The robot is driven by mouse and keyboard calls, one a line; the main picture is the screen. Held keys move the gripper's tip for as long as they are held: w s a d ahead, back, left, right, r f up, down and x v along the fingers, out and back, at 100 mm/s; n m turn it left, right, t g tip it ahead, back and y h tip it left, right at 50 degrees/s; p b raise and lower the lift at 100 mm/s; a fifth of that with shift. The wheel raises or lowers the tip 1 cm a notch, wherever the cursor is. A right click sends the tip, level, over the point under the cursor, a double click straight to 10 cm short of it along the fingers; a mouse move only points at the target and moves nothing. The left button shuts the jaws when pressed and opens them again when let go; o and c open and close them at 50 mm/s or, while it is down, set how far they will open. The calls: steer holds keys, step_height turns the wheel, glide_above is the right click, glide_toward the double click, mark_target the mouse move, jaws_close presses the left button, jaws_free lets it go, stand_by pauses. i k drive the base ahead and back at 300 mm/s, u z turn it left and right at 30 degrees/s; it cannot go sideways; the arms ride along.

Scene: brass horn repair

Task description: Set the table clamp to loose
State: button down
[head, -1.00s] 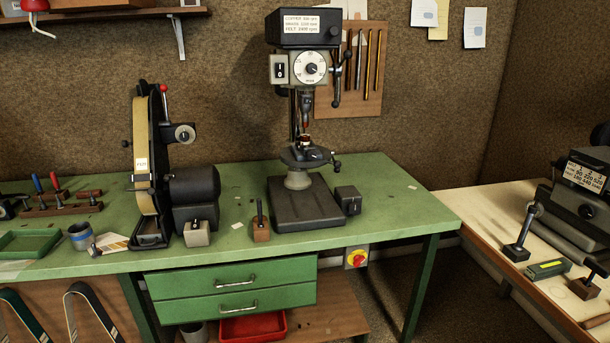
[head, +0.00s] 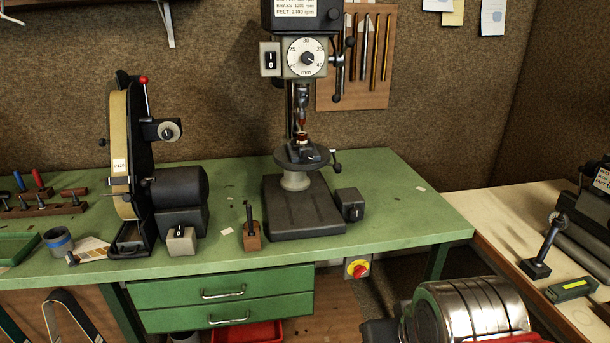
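The drill press (head: 303,205) stands on the green bench. Its round table (head: 282,160) sits partway up the column. A small lever with a dark knob (head: 336,156) sticks out at the right of this table and looks like the table clamp. I cannot tell from its angle whether it is loose or tight. A vise-like dark block with a small copper-coloured piece (head: 302,140) sits on the table under the spindle.
A belt sander (head: 128,165) stands to the left on the green bench (head: 400,215). A dark switch box (head: 349,204) is beside the press base, and a wooden block with a lever (head: 250,233) is in front. A pale bench (head: 515,215) is at the right.

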mark_target(333, 150)
steer(key=u, duration=0.6)
steer(key=i, duration=1.35)
steer(key=u, duration=0.2)
